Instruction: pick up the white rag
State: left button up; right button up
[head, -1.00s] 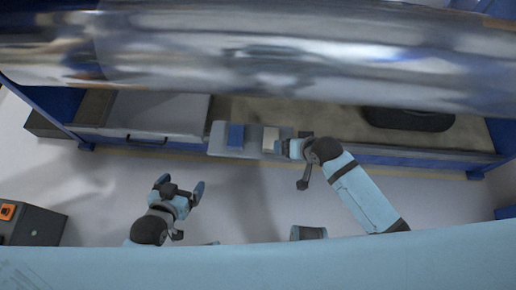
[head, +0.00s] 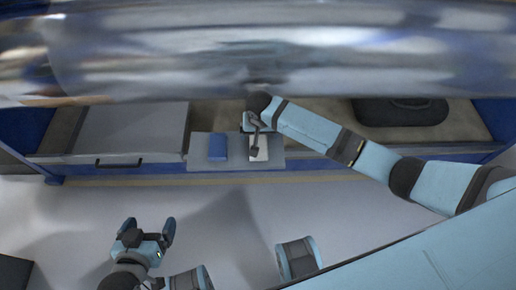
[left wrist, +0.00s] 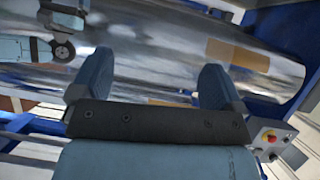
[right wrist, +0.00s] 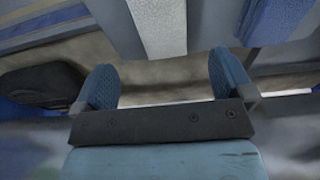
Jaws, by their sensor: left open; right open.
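The white rag (head: 259,150) lies on the right part of a grey tray (head: 202,164), with a blue rag (head: 218,146) to its left. My right gripper (head: 248,122) is at the white rag's far edge in the head view, its arm partly covering the rag. In the right wrist view the open, empty fingers (right wrist: 165,78) are below the white rag (right wrist: 158,25) in the picture; the blue rag (right wrist: 280,18) is to its right. Contact cannot be told. My left gripper (head: 147,232) is open and empty, well away over the floor; it also shows in the left wrist view (left wrist: 152,78).
A large shiny roller (head: 300,55) spans the top of the head view, above my right arm. A grey box with a handle (head: 130,135) is left of the tray. A black case (head: 400,111) lies on the right. The floor in front is clear.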

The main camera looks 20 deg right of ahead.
aim_at(259, 144)
notch_tip(259, 144, down, 7)
jog(key=shift+w+r+b, duration=0.1)
jog(key=shift+w+b, duration=0.05)
jog(key=shift+b, duration=1.1)
jog(key=c, duration=1)
